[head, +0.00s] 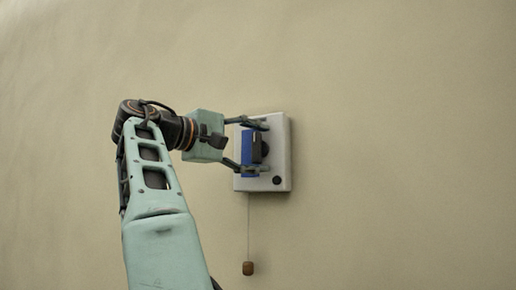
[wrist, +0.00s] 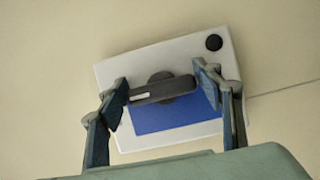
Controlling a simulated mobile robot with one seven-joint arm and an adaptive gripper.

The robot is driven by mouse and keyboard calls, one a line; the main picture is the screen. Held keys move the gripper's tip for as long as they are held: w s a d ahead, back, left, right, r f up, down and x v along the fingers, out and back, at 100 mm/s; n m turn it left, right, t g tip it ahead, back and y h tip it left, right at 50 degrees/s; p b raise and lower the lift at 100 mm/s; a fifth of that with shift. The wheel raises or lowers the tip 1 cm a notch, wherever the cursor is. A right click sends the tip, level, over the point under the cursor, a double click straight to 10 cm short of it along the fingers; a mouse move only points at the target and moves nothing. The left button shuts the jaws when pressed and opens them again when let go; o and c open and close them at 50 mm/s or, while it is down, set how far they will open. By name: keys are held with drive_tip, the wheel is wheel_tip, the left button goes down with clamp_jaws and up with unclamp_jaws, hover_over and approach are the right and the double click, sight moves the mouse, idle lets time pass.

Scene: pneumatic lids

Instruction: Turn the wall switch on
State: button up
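The wall switch is a pale box (head: 282,160) on the wall with a blue panel (head: 247,150) and a dark rotary handle (head: 262,149). The box (wrist: 130,70) looks tilted in the wrist view. Its dark bar handle (wrist: 163,90) lies over the blue panel (wrist: 180,120), with a white mark near its left end. My gripper (head: 262,147) is at the front of the box, its fingers spread. In the wrist view my gripper (wrist: 165,92) has one finger at each end of the handle. The left finger is very close to the handle's end; I cannot tell whether either touches.
A small black round button (wrist: 214,42) sits at a corner of the box; it also shows in the head view (head: 277,180). A thin cord with a brown knob (head: 248,268) hangs below the box. The wall around is bare.

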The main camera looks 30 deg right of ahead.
drive_tip(key=shift+o, duration=0.9)
drive_tip(key=v, duration=0.7)
drive_tip(key=shift+a, duration=0.3)
drive_tip(key=shift+s+r, duration=0.1)
